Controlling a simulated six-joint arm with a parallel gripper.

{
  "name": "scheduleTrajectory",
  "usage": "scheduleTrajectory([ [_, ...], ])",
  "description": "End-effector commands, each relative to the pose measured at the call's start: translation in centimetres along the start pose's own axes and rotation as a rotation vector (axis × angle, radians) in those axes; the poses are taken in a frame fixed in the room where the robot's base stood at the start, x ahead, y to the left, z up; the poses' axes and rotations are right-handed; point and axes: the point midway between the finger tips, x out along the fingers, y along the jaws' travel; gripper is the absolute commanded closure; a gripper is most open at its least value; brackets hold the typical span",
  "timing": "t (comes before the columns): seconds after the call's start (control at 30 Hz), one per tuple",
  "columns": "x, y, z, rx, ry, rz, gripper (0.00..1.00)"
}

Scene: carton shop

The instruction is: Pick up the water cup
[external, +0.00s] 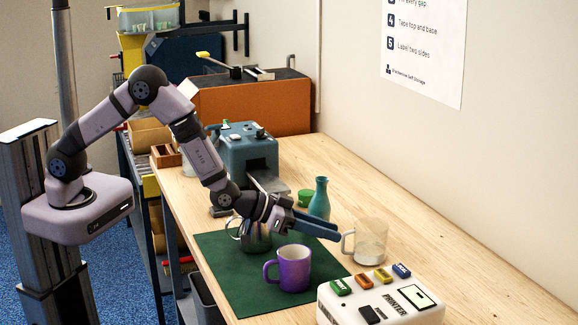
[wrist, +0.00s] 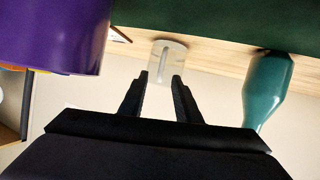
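The water cup looks to be the clear glass mug (external: 371,246), standing upright on the wooden table just right of the green mat, with pale contents and its handle toward my gripper. My gripper (external: 338,231) reaches in low from the left, its fingertips close to the handle side. In the wrist view the clear mug (wrist: 167,54) shows just beyond the fingertips, roughly in line with the gap. My gripper (wrist: 160,77) is open there, with nothing seen held between the fingers. Whether a fingertip touches the handle I cannot tell.
A purple mug (external: 293,270) stands on the green mat (external: 240,291), near my gripper. A metallic mug (external: 256,238) is behind it, partly under my arm. A teal bottle (external: 319,203) stands behind the fingers. A white printer (external: 345,306) is in front. Table beyond the clear mug is free.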

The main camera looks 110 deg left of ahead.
Motion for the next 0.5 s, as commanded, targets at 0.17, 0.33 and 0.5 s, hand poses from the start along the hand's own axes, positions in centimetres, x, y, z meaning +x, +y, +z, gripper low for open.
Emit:
scheduleTrajectory([
  [0.17,1.5,0.0,-0.1,0.0,-0.001,0.0,0.7],
  [0.33,2.0,0.0,0.0,0.0,0.0,0.0,0.7],
  [0.5,2.0,0.0,0.0,0.0,0.0,0.0,0.7],
])
